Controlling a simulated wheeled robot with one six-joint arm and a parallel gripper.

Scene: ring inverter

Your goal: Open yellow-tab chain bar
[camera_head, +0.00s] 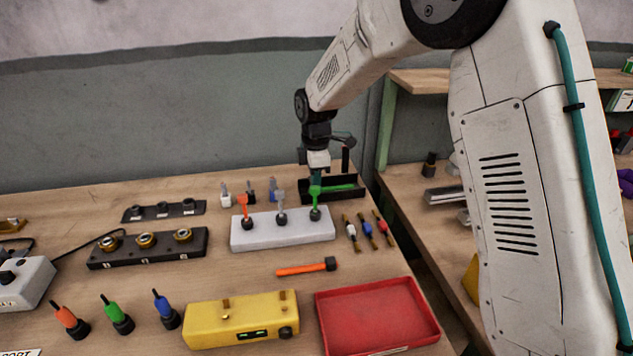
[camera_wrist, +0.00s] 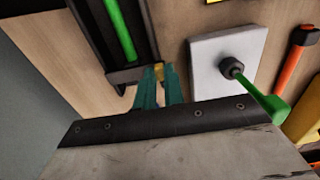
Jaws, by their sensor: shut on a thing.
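The yellow tab (camera_wrist: 159,71) shows between the teal fingertips of my gripper (camera_wrist: 160,78) in the wrist view. My gripper is shut on it, at the near end of a dark open-topped holder (camera_wrist: 127,76). A green rod (camera_wrist: 122,30) lies lengthwise in that holder. In the head view my gripper (camera_head: 316,180) is at the left part of the dark holder (camera_head: 347,194), behind the white block. The tab is hidden there, and I cannot make out the rest of the chain bar.
A white block (camera_head: 275,238) with orange, grey and green levers stands just in front of my gripper. The green lever (camera_head: 315,200) is close to it. A red tray (camera_head: 377,316), a yellow box (camera_head: 235,322) and an orange-handled tool (camera_head: 303,268) lie nearer. The table's right edge is close.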

